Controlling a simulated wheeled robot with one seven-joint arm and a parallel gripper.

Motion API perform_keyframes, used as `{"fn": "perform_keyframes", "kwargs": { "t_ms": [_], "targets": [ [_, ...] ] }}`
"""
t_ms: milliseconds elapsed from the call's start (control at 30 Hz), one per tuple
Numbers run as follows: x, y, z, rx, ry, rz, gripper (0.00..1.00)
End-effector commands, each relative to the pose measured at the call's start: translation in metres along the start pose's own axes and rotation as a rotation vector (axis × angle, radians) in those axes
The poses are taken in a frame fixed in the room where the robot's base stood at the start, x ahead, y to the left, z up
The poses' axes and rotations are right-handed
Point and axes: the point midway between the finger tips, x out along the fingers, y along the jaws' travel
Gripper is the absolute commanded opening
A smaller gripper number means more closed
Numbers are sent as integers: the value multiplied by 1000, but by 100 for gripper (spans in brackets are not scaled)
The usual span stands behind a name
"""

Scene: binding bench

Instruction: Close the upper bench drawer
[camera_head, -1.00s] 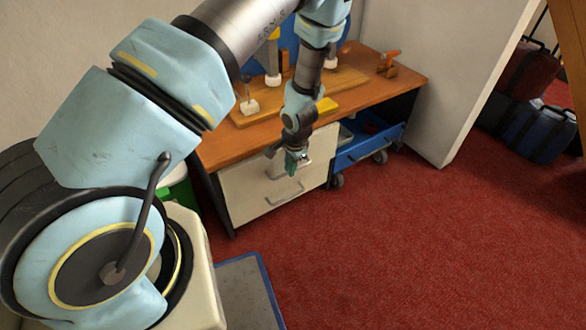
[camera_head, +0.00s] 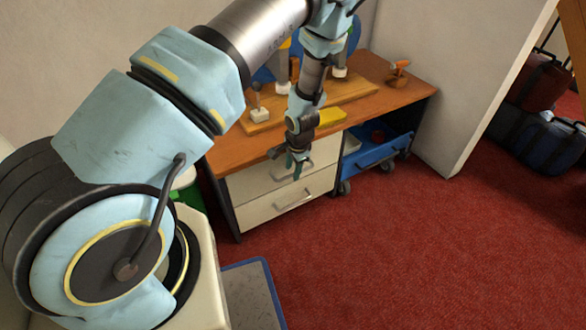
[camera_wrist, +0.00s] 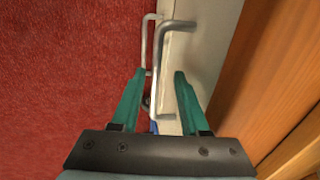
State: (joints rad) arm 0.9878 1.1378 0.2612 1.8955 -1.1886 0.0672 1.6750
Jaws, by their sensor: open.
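The upper drawer (camera_head: 246,184) is the upper of two cream drawer fronts under the wooden bench top. In the head view it looks about level with the lower drawer (camera_head: 262,215); I cannot tell whether a small gap is left. My gripper (camera_head: 297,170) hangs in front of the upper drawer and hides much of its handle. In the wrist view, my gripper (camera_wrist: 159,75) is open with teal fingers. The upper drawer's metal handle (camera_wrist: 159,55) runs between the fingers in the picture; contact cannot be told. The lower handle (camera_wrist: 146,45) shows beyond it.
A blue wheeled cart (camera_head: 375,153) stands right of the drawers. A green bin (camera_head: 188,192) is at the left. Red carpet in front is clear.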

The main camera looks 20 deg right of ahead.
Motion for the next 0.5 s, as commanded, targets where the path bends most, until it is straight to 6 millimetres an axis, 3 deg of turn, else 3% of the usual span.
{"fn": "perform_keyframes", "kwargs": {
  "t_ms": [167, 500],
  "targets": [
    [-15, 0, 0, 1, 1, 0, 45],
    [-81, -1, -1, 3, 3, -2, 45]
  ]
}}
